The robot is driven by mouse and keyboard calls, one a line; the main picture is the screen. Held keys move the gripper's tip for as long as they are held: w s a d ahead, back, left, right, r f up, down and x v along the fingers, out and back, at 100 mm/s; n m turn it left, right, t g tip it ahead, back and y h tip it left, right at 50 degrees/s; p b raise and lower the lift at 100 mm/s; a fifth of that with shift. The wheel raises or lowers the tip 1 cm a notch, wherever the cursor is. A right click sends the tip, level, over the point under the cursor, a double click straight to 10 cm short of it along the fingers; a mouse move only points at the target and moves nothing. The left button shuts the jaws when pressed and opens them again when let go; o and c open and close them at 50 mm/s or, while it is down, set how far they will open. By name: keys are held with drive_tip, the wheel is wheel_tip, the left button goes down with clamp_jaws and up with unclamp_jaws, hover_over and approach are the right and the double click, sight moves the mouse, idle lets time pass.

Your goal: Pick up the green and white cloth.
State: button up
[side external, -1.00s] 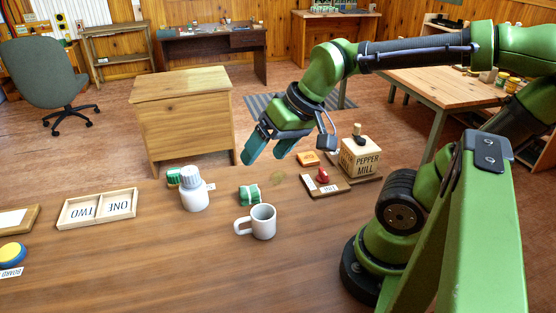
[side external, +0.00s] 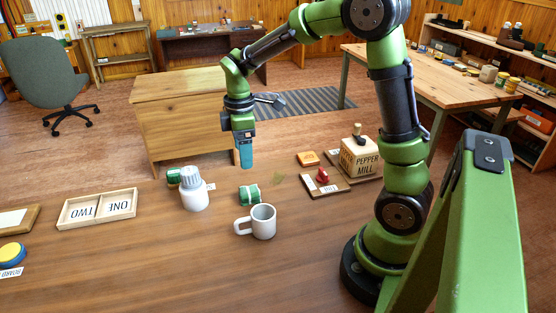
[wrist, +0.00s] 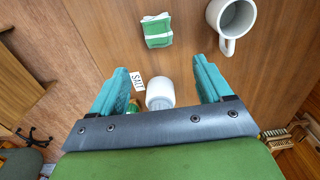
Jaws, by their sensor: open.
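The green and white cloth (side external: 249,194) is a small folded bundle on the wooden table, just behind the white mug (side external: 262,221). In the wrist view the cloth (wrist: 157,30) lies ahead of the fingertips, left of the mug (wrist: 231,18). My gripper (side external: 246,166) hangs pointing down above the table's far edge, above and behind the cloth and apart from it. In the wrist view my gripper (wrist: 161,72) is open, with its two teal fingers wide apart and nothing held between them.
A white shaker (side external: 193,190) stands left of the cloth, with a green item (side external: 173,177) behind it. A tray labelled ONE and TWO (side external: 97,208) lies at left. The pepper mill block (side external: 361,159) and a small board with a red object (side external: 323,176) are at right.

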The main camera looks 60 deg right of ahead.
hover_over(248, 190)
drive_tip(key=f, duration=0.8)
drive_tip(key=shift+a+f, duration=0.2)
drive_tip(key=shift+f, duration=0.05)
drive_tip(key=shift+d+f, duration=0.2)
drive_tip(key=shift+f, duration=2.45)
drive_tip(key=c, duration=1)
wheel_tip(248, 190, up, 10)
drive_tip(key=shift+r, duration=0.1)
drive_tip(key=o, duration=0.4)
drive_tip(key=c, duration=0.4)
drive_tip(key=shift+o, duration=0.2)
drive_tip(key=shift+d, duration=0.3)
drive_tip(key=s+d+f, duration=0.1)
drive_tip(key=d, duration=0.1)
drive_tip(key=s+d+f, duration=0.1)
drive_tip(key=s+d, duration=0.1)
drive_tip(key=d, duration=0.1)
drive_tip(key=s+d+f, duration=0.1)
drive_tip(key=s+d, duration=0.1)
drive_tip(key=d, duration=0.1)
drive_tip(key=shift+d+f, duration=0.25)
drive_tip(key=shift+f, duration=2.95)
